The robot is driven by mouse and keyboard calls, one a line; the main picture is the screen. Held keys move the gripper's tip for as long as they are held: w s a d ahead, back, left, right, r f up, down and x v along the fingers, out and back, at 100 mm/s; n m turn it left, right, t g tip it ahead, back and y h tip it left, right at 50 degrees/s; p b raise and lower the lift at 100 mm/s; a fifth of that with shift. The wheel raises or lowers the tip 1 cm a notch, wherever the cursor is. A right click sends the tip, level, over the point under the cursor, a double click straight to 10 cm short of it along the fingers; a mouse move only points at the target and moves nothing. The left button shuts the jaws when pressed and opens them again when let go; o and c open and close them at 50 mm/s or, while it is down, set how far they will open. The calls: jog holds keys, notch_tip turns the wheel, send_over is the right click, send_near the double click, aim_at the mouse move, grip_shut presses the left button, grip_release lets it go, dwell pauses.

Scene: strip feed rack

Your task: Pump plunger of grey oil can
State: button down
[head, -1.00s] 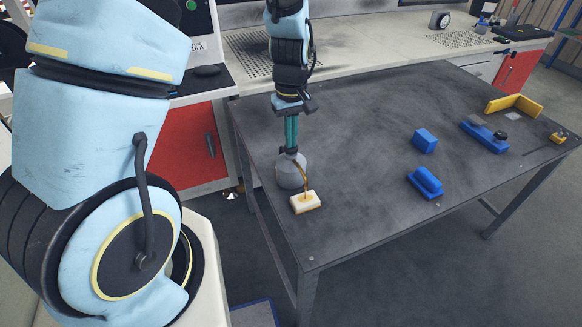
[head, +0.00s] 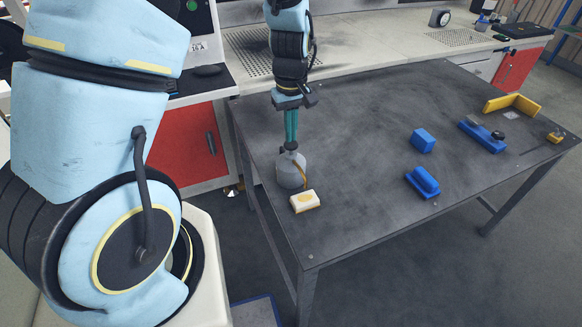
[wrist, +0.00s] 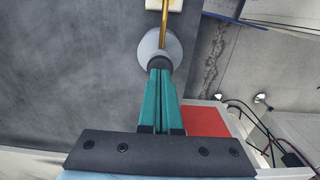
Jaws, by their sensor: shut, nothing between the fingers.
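The grey oil can (head: 291,171) stands upright near the left edge of the dark table, with a dark plunger cap (head: 288,147) on top and a thin brass spout reaching out over a pale sponge-like block (head: 305,201). My gripper (head: 290,138) points straight down with its teal fingers shut, right at the plunger. In the wrist view the closed fingertips (wrist: 160,70) overlap the dark cap, with the grey can body (wrist: 149,50) and the brass spout (wrist: 165,22) beyond. Whether the tips press on the cap or just hover over it is hard to tell.
Blue blocks (head: 423,141) and a blue handled piece (head: 422,182) lie to the right on the table. A blue tool (head: 482,136) and a yellow angle piece (head: 512,104) are farther right. The middle of the table is clear.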

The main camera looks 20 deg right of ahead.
jog(key=shift+f, duration=0.55)
jog(key=shift+f+b, duration=0.6)
jog(key=shift+r+p, duration=1.3)
jog(key=shift+r, duration=0.25)
jog(key=s+a+r+m, duration=0.1)
jog(key=a+r, duration=0.5)
jog(key=a, duration=0.6)
jog(key=s+a+r+m+t, duration=0.1)
jog(key=a+r, duration=0.5)
jog(key=a, duration=0.7)
jog(key=shift+s+r+t, duration=0.3)
jog(key=shift+s+r, duration=0.1)
jog(key=shift+s, duration=0.15)
